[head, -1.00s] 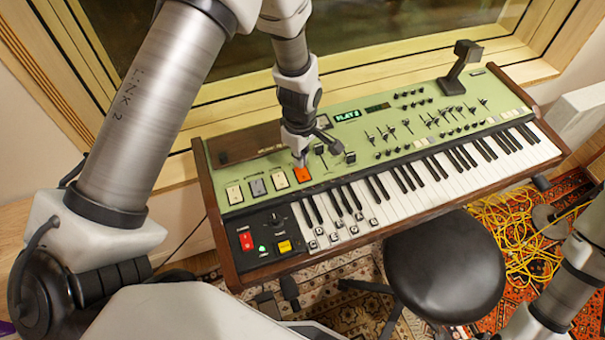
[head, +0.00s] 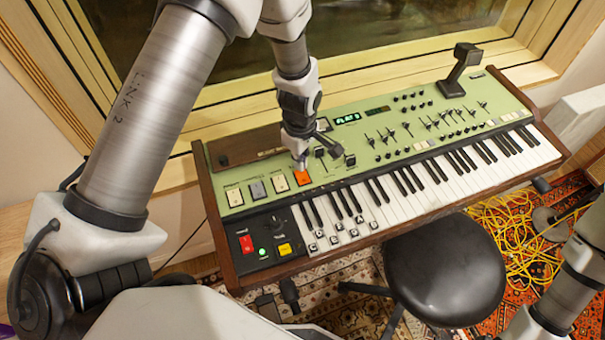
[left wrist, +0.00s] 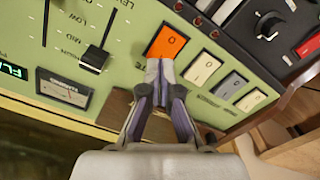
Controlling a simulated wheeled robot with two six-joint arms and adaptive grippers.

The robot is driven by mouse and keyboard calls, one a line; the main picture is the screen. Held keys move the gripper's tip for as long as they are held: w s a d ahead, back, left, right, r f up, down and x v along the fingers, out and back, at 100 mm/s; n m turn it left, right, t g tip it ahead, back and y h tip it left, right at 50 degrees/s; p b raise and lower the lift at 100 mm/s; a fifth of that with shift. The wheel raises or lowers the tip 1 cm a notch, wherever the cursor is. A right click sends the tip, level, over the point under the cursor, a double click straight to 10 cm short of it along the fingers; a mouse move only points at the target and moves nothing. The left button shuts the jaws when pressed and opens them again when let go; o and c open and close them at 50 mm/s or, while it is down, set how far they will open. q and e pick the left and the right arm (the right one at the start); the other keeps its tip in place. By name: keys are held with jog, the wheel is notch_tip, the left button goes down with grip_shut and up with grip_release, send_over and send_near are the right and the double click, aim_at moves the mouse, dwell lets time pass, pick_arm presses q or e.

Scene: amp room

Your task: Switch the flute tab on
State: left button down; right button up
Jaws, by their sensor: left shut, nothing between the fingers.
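A row of rocker tabs sits at the left end of the green keyboard panel: a cream tab (head: 235,197), a grey tab (head: 257,189), another cream tab (head: 280,183) and an orange tab (head: 302,179). Their labels are too small to read, so I cannot tell which is the flute tab. My left gripper (head: 301,165) points down at the far edge of the orange tab, shut and empty. In the left wrist view its closed fingertips (left wrist: 160,66) overlap the edge of the orange tab (left wrist: 166,42); contact is unclear. My right gripper is outside the views.
Sliders (head: 320,153) stand close right of the fingers, with a lit green display (head: 347,118) behind. A red switch (head: 246,243) and yellow button (head: 285,249) sit at front left. A black stool (head: 445,268) stands before the keys (head: 440,180).

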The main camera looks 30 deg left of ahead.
pick_arm(q)
jog(key=shift+f+b, duration=0.65)
jog(key=shift+f, duration=0.55)
dwell(0.6)
jog(key=shift+r, duration=0.1)
notch_tip(320, 180, up, 7)
jog(key=p, duration=0.6)
dwell(0.3)
